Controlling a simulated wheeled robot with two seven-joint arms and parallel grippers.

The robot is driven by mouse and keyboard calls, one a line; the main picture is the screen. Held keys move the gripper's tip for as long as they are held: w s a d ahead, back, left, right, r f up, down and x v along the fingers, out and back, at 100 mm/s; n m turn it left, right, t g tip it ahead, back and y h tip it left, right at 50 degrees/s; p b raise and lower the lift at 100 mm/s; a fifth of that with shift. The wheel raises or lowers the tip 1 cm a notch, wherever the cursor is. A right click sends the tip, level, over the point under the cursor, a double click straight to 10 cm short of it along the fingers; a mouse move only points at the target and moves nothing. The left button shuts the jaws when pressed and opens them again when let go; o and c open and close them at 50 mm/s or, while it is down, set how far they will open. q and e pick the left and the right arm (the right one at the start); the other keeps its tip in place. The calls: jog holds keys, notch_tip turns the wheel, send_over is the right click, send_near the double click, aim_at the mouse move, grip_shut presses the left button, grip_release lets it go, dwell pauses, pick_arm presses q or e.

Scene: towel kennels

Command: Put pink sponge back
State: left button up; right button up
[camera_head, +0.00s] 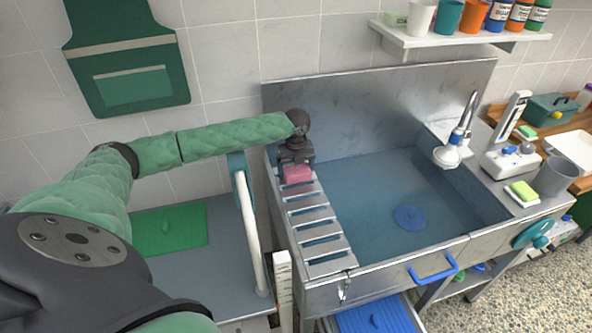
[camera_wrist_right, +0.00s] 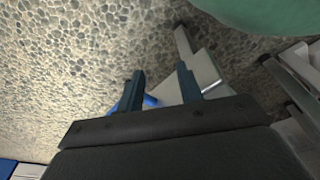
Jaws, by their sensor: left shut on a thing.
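The pink sponge (camera_head: 297,174) is at the far end of the slatted metal rack (camera_head: 322,232) along the left side of the sink. My left gripper (camera_head: 296,160) is shut on the sponge from above, at the rack's back end near the backsplash. I cannot tell whether the sponge touches the rack. My right gripper shows in the right wrist view (camera_wrist_right: 160,88), with its two fingers apart and nothing between them, above a pebbled floor. The right gripper is not in the head view.
The sink basin (camera_head: 370,180) holds a blue round drain piece (camera_head: 409,218). A yellow-green sponge (camera_head: 523,192) and a grey cup (camera_head: 553,176) stand at the right. A shelf (camera_head: 460,38) with cups and bottles is above. A white rail (camera_head: 250,235) stands left of the sink.

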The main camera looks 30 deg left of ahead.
pick_arm(q)
jog(key=shift+f, duration=0.1)
jog(key=o, duration=0.7)
